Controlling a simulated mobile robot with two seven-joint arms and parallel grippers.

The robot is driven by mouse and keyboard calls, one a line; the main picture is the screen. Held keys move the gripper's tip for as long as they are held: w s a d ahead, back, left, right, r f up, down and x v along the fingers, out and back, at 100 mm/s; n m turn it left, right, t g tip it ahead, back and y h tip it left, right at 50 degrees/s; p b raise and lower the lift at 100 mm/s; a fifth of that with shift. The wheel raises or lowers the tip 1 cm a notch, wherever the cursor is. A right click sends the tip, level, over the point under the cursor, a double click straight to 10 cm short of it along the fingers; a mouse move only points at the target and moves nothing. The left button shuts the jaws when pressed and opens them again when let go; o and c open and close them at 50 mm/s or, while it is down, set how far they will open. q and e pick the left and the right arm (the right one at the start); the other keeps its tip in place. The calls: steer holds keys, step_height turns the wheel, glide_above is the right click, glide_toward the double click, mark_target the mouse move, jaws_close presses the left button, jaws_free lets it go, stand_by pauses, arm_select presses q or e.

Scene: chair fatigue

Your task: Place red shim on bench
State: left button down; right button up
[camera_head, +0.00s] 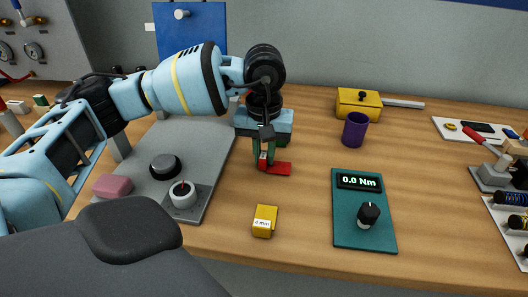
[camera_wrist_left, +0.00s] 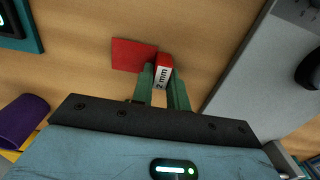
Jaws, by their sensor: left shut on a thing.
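The red shim (camera_head: 279,168) is an L-shaped red piece with a flat plate and a raised tab. It is at or just above the wooden bench (camera_head: 300,215); I cannot tell if it touches. My left gripper (camera_head: 264,158) points down and is shut on the tab. In the left wrist view the red shim (camera_wrist_left: 134,55) shows its flat part to the left, and its tab with a white "2 mm" label sits between the green fingertips of my left gripper (camera_wrist_left: 163,82). My right gripper is not in view.
A yellow "4 mm" block (camera_head: 264,221) stands in front. A teal torque display panel (camera_head: 363,212) reading 0.0 Nm lies to the right. A purple cup (camera_head: 355,130) and a yellow box (camera_head: 359,104) stand behind. A grey plate (camera_head: 190,160) with knobs is left. Bare bench surrounds the shim's front and right.

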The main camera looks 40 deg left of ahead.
mark_target(265, 153)
arm_select(q)
steer(key=shift+f, duration=0.2)
steer(key=shift+f, duration=0.15)
steer(key=c, duration=1.4)
jaws_free()
steer(key=shift+o, duration=0.2)
step_height(265, 153, up, 12)
steer(key=shift+r, duration=0.2)
